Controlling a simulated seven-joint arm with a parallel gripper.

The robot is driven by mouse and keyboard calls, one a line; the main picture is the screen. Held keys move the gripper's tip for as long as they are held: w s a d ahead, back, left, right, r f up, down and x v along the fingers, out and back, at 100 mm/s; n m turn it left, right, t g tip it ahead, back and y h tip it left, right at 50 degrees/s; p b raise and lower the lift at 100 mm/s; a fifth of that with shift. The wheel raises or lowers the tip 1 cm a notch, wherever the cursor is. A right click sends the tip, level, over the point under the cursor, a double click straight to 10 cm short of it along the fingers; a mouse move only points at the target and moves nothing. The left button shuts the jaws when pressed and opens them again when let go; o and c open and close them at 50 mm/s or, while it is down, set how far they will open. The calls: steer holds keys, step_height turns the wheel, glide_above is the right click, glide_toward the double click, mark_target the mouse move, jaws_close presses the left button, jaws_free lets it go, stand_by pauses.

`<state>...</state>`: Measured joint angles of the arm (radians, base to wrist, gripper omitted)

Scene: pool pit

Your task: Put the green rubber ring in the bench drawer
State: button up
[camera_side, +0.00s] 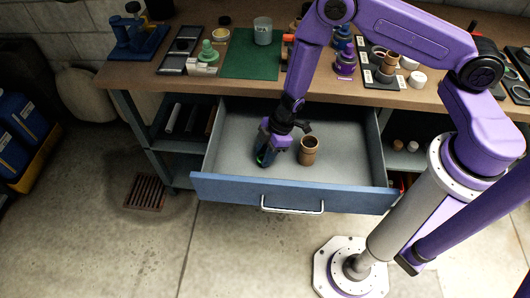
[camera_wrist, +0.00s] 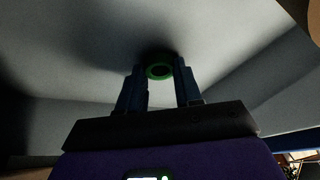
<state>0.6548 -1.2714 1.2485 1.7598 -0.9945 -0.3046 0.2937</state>
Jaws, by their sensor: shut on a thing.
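The bench drawer (camera_side: 235,180) is pulled open below the bench top. My gripper (camera_side: 264,160) reaches down inside it, left of the drawer's middle. In the wrist view my gripper (camera_wrist: 160,78) is shut on the green rubber ring (camera_wrist: 160,71), which sits between the fingertips. The ring is close above or touching the grey drawer floor (camera_wrist: 90,40); I cannot tell which. In the side view the ring shows only as a small green bit at the fingertips.
A brown cup-like part (camera_side: 309,151) stands in the drawer just right of my gripper. The drawer's blue front (camera_side: 240,190) with its handle is on the near side. The bench top (camera_side: 225,88) holds a green mat (camera_side: 250,60), a glass and several small parts. The drawer's right side is clear.

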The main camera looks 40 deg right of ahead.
steer(key=shift+f, duration=0.1)
steer(key=o, duration=1.1)
steer(key=s+d+r+m+t+h, duration=0.1)
steer(key=s+d+r, duration=0.15)
steer(key=r, duration=0.95)
steer(key=s+d+r+m+t+h, duration=0.15)
steer(key=d+r, duration=0.25)
steer(key=r, duration=0.8)
steer(key=s+d+r+g, duration=0.1)
steer(key=s+d+r, duration=0.1)
steer(key=s, duration=0.4)
steer(key=s+d+r+g+h, duration=0.1)
steer(key=s+d+r, duration=0.2)
steer(key=s, duration=0.4)
steer(key=s+d+r+g, duration=0.1)
steer(key=s+d+r, duration=0.1)
steer(key=s+r, duration=0.2)
steer(key=shift+s+d+r, duration=0.1)
steer(key=shift+s, duration=0.75)
steer(key=shift+s+d+r, duration=0.1)
steer(key=shift+s, duration=0.75)
